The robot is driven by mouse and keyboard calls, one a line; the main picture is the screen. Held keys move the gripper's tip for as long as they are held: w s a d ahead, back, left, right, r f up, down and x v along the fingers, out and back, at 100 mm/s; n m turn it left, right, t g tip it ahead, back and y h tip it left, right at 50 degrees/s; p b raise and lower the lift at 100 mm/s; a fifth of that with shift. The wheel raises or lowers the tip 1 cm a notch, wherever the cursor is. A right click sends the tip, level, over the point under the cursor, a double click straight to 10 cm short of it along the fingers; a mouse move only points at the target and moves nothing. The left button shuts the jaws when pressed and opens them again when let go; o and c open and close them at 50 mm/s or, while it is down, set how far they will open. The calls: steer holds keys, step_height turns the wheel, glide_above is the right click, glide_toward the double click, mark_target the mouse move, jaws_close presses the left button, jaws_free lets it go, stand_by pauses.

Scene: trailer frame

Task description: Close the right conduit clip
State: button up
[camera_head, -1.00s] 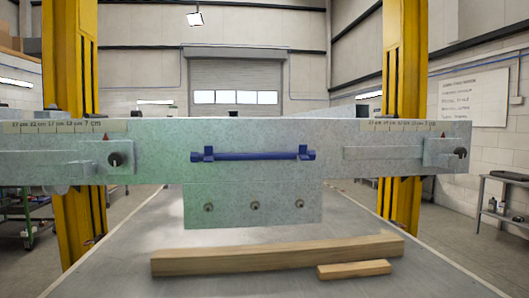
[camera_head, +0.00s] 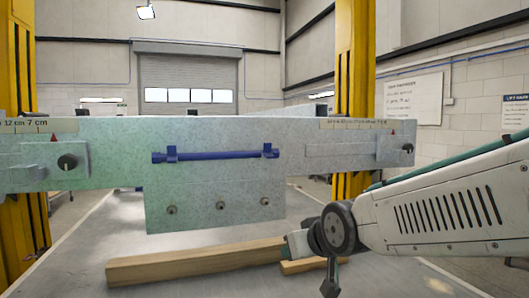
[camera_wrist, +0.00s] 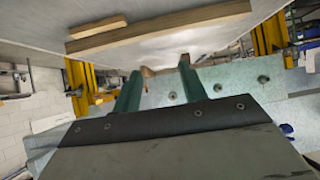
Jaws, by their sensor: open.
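A thin blue conduit (camera_head: 218,155) runs level across the front of the grey-green beam (camera_head: 110,140) in the head view. The right conduit clip (camera_head: 267,150) is a small blue bracket at its right end. The left clip (camera_head: 171,153) is a similar bracket at the left end. Whether either clip is open or shut is too small to tell. My arm reaches in from the right, its wrist below and right of the conduit. In the wrist view, my gripper (camera_wrist: 160,66) has two green fingers apart, with nothing held between them. A blue part (camera_wrist: 287,129) shows at that view's right edge.
A plate with three bolts (camera_head: 222,207) hangs below the conduit. A yellow post (camera_head: 355,90) stands behind the beam on the right. A knob (camera_head: 408,147) sits near the beam's right end.

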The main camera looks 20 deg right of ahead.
mark_target(269, 154)
steer(key=w+r+t, duration=0.5)
steer(key=r, duration=0.1)
steer(key=w+a+r+t, duration=0.1)
steer(key=w+r+t, duration=0.4)
steer(key=w+r, duration=0.1)
steer(key=w+r+t, duration=0.5)
steer(key=r+t, duration=0.1)
steer(key=r, duration=0.1)
steer(key=shift+w+a+r, duration=0.25)
steer(key=shift+a+r, duration=0.1)
steer(key=shift+a, duration=0.05)
jaws_close()
